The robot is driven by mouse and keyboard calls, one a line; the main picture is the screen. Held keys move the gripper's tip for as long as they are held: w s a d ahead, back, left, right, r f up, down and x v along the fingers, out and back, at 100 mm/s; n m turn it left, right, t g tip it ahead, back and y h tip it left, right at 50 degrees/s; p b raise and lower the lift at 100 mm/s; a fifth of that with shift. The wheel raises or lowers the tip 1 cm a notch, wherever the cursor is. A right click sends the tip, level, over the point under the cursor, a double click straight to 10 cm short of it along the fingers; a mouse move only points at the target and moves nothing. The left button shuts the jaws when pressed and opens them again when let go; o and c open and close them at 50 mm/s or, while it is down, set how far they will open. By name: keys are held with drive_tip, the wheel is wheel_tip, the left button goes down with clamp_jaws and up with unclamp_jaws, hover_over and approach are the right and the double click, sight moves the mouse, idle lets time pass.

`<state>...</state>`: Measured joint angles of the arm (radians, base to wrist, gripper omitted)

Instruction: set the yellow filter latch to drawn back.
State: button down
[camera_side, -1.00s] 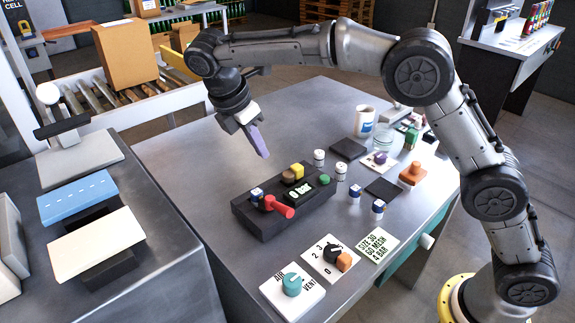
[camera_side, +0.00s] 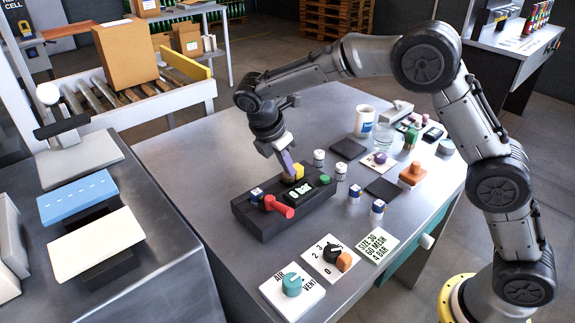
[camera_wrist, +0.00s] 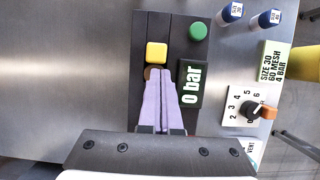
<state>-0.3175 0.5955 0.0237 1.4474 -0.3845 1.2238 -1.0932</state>
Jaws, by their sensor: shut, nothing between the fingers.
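The yellow filter latch is a small yellow block (camera_side: 299,170) on the back edge of the dark panel (camera_side: 268,224). In the wrist view the latch (camera_wrist: 156,52) sits just beyond my fingertips, near a slot in the panel. My gripper (camera_side: 288,173) has lilac fingers, shut and empty, pointing down at the panel just left of the latch. I cannot tell whether the fingers touch the latch or the brown part.
The panel also bears a red handle (camera_side: 279,206), a green button (camera_side: 324,180) and a display reading "0 bar" (camera_wrist: 189,84). Small white-capped jars (camera_side: 319,158) stand behind it. A dial card (camera_side: 318,270) lies in front. The table left of the panel is clear.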

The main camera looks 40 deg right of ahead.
sight(300, 167)
drive_tip(key=shift+d, duration=1.55)
drive_tip(key=shift+a, duration=0.5)
drive_tip(key=a, duration=0.2)
drive_tip(key=shift+a, duration=0.35)
drive_tip(key=v, duration=1)
drive_tip(key=shift+a, duration=0.2)
